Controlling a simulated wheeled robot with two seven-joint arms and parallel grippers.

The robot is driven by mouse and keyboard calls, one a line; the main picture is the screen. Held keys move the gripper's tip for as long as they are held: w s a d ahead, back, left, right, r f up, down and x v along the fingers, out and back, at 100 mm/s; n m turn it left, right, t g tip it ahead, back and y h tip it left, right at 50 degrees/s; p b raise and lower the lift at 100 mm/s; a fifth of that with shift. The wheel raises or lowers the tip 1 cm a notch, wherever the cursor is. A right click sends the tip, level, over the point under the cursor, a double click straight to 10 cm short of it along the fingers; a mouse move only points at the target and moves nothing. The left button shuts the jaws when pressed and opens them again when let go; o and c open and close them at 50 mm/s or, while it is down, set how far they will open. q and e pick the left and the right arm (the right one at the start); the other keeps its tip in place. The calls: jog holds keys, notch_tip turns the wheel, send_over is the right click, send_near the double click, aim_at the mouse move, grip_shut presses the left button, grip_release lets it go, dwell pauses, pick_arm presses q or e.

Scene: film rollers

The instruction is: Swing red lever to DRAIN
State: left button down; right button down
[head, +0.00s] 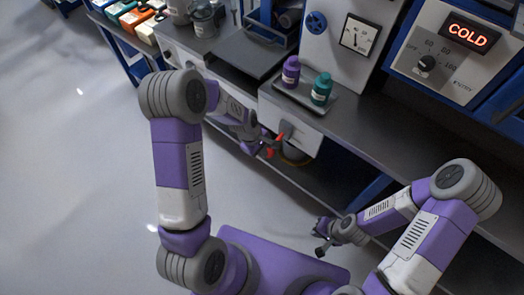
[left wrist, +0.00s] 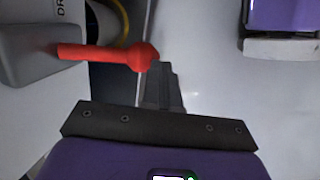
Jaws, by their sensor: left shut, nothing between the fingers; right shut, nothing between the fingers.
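The red lever (head: 275,147) sticks out from a grey mount on the white front panel below the bench. In the left wrist view the lever (left wrist: 105,53) runs sideways from the grey mount (left wrist: 28,55), its rounded end towards the fingers. Part of a label reading "DR" shows above the mount. My left gripper (head: 258,146) is shut and empty, close to the lever's free end. Its fingertips (left wrist: 161,72) are right beside that end; I cannot tell whether they touch. My right gripper (head: 320,238) is shut and empty, low in front of the bench, away from the lever.
A purple bottle (head: 291,71) and a teal bottle (head: 321,88) stand on a tray (head: 318,106) on the bench above. A white unit with a dial (head: 426,63) shows "COLD" at right. A lower shelf (head: 325,185) runs below the bench. The floor at left is clear.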

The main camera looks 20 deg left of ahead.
pick_arm(q)
jog(key=shift+s+f, duration=0.25)
jog(key=shift+f, duration=0.05)
jog(key=s+a+r+p, duration=0.5)
jog(key=s+r, duration=0.2)
jog(key=r, duration=0.4)
jog(key=shift+a+p, duration=0.15)
jog(key=shift+p, duration=0.25)
jog(key=s+d+f+m, duration=0.5)
jog(key=d+f, duration=0.1)
jog(key=f, duration=0.1)
jog(key=s+d+f+m+g+h, duration=0.1)
jog(key=s+d+f+m, duration=0.5)
jog(key=f, duration=0.2)
jog(key=shift+d+f, duration=0.25)
jog(key=shift+d, duration=0.15)
